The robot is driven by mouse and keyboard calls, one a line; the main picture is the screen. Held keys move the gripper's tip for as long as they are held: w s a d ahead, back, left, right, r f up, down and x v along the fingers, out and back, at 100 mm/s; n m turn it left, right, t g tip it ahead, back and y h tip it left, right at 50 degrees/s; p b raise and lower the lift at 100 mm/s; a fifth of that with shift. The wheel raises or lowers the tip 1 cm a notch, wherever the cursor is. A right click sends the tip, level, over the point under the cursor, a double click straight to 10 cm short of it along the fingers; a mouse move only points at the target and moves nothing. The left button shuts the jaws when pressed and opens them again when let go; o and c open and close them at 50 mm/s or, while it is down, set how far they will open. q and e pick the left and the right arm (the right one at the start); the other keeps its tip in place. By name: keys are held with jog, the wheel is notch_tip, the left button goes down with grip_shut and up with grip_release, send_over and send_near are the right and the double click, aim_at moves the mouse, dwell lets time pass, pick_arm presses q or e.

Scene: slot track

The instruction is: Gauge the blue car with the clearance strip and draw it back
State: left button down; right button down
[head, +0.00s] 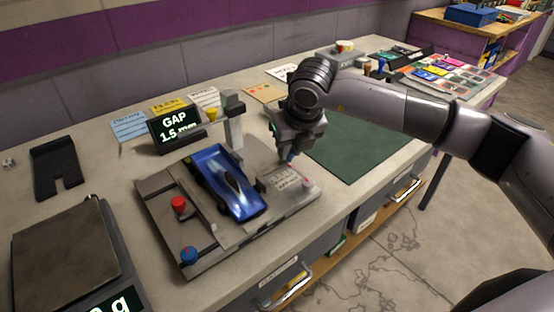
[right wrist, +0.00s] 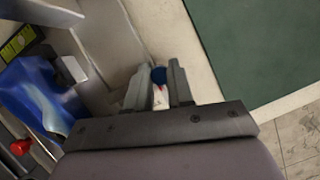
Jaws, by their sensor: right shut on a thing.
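The blue car (head: 230,181) sits on the grey gauging fixture (head: 160,213), under a small grey post. It also shows at the left of the right wrist view (right wrist: 35,98). My right gripper (head: 287,154) is low over the fixture's right side, to the right of the car. In the right wrist view its fingers (right wrist: 160,90) are closed around a small piece with a blue end and a white and red part, which looks like the clearance strip (right wrist: 158,76). Most of that piece is hidden by the fingers. My left gripper is not in view.
A display (head: 177,127) reads GAP 1.5 mm behind the fixture. The fixture carries a red knob (head: 179,204) and a blue knob (head: 189,255). A scale (head: 65,255) stands at the left. A green mat (head: 350,150) lies clear at the right.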

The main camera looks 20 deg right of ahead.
jog(key=shift+w+d, duration=0.3)
jog(key=shift+d, duration=0.7)
jog(key=c, duration=1)
grip_release()
jog(key=shift+r, duration=0.1)
jog(key=shift+r, duration=0.25)
jog(key=shift+b+v, duration=0.45)
jog(key=shift+v, duration=2.85)
jog(key=shift+s, duration=0.1)
